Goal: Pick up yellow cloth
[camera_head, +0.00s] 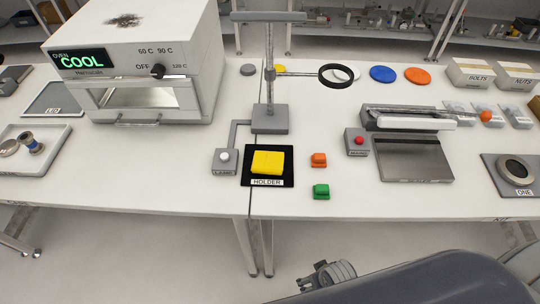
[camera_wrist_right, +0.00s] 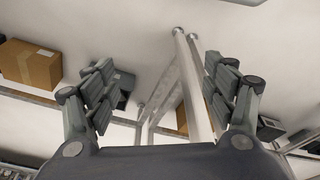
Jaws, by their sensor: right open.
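The yellow cloth (camera_head: 267,162) is a flat, folded-looking square. It lies on the black holder mat (camera_head: 284,180), labelled HOLDER, near the table's front edge. My right gripper (camera_head: 325,275) is in front of and below the table edge, to the lower right of the cloth and well apart from it. In the right wrist view, my right gripper (camera_wrist_right: 162,90) has its fingers spread wide with nothing between them; table legs and the floor show beyond. The cloth does not show in the right wrist view. My left gripper is not in view.
A stand (camera_head: 270,118) with a ring arm rises behind the cloth. A grey box with a white button (camera_head: 224,160) is at its left; orange (camera_head: 318,159) and green (camera_head: 320,190) blocks are at its right. An oven (camera_head: 140,80) stands back left, a sealer-like device (camera_head: 410,150) right.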

